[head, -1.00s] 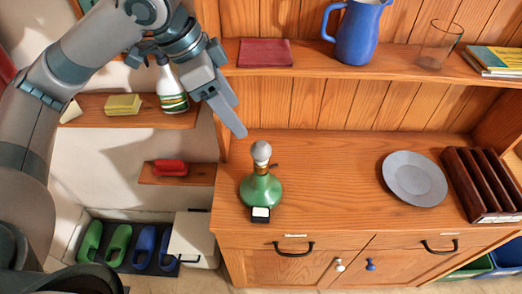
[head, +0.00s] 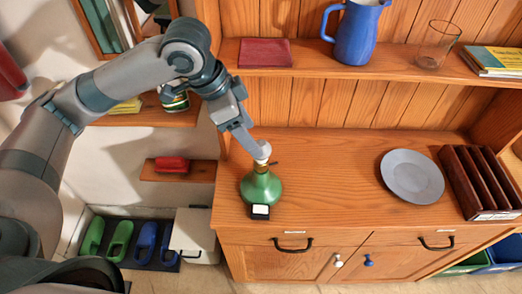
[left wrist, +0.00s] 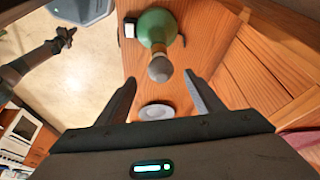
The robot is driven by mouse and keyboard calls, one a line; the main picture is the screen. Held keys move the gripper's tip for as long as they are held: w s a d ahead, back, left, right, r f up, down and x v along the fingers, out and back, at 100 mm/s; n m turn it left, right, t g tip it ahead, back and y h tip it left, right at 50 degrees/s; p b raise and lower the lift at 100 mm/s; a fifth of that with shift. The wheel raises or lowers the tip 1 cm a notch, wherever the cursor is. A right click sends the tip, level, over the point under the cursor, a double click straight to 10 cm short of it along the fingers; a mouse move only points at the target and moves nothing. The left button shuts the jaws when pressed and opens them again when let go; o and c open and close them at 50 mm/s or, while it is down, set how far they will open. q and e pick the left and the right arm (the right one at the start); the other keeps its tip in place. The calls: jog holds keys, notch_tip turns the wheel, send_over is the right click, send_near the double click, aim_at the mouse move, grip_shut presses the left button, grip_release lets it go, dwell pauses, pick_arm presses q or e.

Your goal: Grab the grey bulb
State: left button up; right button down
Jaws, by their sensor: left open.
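The grey bulb (head: 264,150) sits on top of a green lamp base (head: 262,188) on the wooden counter. My left gripper (head: 255,152) is at the bulb's height, with a finger beside it on the left. In the left wrist view the gripper (left wrist: 160,78) is open, and the bulb (left wrist: 160,69) appears between its fingertips. I cannot tell whether either finger touches it. The green base (left wrist: 157,26) stands behind the bulb there. My right gripper (left wrist: 66,36) seems to be the small dark one at the left wrist view's left; its jaws are too small to judge.
A grey plate (head: 412,177) and a dark slotted rack (head: 482,182) stand to the right on the counter. The shelf above holds a blue jug (head: 358,32), a glass (head: 438,45) and a red book (head: 265,53). The counter between lamp and plate is clear.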

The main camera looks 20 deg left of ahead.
pick_arm(q)
jog(key=shift+w+d+f+p, duration=0.2)
jog(key=shift+f+p, duration=0.2)
jog(key=shift+f, duration=0.25)
jog(key=shift+p+x, duration=0.35)
jog(key=shift+x, duration=0.7)
jog(key=shift+w+d+f, duration=0.1)
jog(key=shift+f, duration=0.6)
jog(key=c, duration=1.1)
